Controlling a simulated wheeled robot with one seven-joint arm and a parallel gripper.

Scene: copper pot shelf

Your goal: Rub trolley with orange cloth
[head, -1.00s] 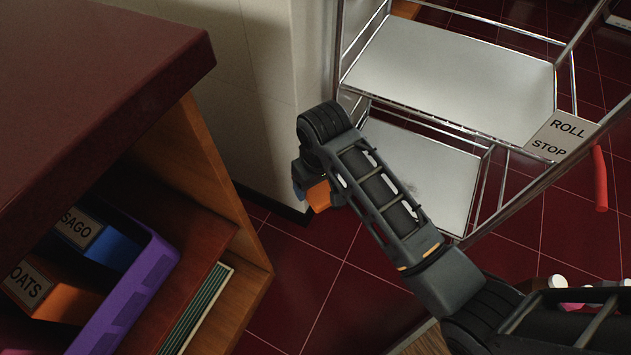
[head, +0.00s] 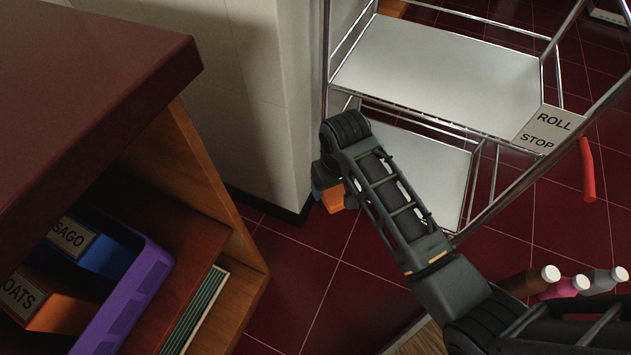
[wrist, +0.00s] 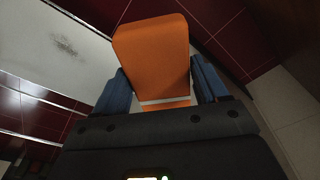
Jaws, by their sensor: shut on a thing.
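The trolley (head: 430,75) is a metal frame with pale shelves at the upper right of the head view. Its lower shelf (head: 440,165) lies partly behind my arm. In the wrist view a trolley shelf (wrist: 65,50) at the left bears a dark grey smudge. My gripper (wrist: 168,85) is shut on the orange cloth (wrist: 152,52), which looks like a folded pad between blue fingers. The cloth also shows in the head view (head: 333,199), left of the lower shelf and apart from it. The fingertips are mostly hidden in the head view.
A sign reading ROLL STOP (head: 545,130) and a red handle (head: 587,170) are on the trolley's right side. A white wall corner (head: 285,120) stands left of my gripper. A wooden cabinet (head: 170,200) fills the left. Several bottles (head: 545,282) are at the lower right.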

